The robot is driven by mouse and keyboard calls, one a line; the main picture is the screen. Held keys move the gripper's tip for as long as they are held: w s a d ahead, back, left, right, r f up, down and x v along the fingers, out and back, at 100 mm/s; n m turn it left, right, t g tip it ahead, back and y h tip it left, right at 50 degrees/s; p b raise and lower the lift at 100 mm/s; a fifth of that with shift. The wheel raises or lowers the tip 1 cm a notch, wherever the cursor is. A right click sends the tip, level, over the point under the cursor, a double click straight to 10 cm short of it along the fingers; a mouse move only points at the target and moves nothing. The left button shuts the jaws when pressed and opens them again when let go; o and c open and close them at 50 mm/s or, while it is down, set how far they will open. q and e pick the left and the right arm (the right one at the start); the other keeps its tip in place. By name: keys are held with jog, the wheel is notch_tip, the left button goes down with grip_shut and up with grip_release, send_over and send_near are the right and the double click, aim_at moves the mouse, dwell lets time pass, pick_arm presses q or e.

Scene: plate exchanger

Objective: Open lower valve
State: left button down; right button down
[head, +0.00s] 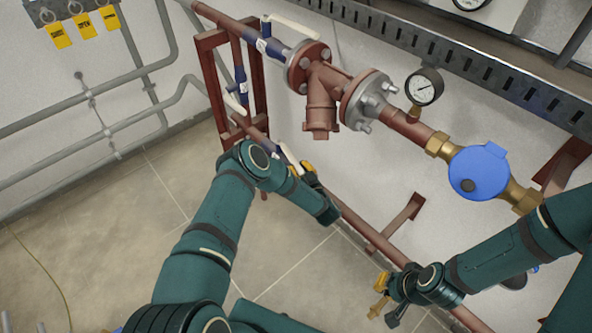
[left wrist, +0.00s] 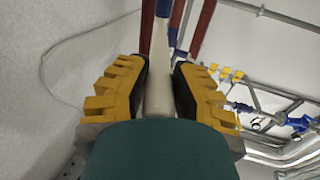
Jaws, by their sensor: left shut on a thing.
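The lower valve's white lever (head: 291,157) shows just beyond my left arm in the head view, on the lower red pipe. My left gripper (head: 308,172) is at this lever. In the left wrist view, the pale lever (left wrist: 158,85) runs between the two black-and-yellow fingers of the left gripper (left wrist: 160,92), which is shut on it. The lever points toward the blue and red pipework at the top of that view. The valve body is mostly hidden by my arm in the head view. My right gripper (head: 384,300) hangs near the lower pipe, apart from the lever; its opening is unclear.
Above are an upper valve with a white lever (head: 296,26), a flanged red strainer (head: 322,95), a pressure gauge (head: 424,87) and a blue meter (head: 478,172). A red frame (head: 206,75) stands behind. Grey pipes line the left wall. The tiled floor (head: 110,225) at left is mostly clear.

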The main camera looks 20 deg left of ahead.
pick_arm(q)
jog(key=shift+w+r, duration=0.15)
jog(key=c, duration=0.8)
grip_release()
jog(key=shift+a, duration=0.1)
jog(key=shift+o, duration=0.2)
jog(key=shift+s+d, duration=0.35)
jog(key=shift+d, duration=0.1)
jog(key=v, duration=1.1)
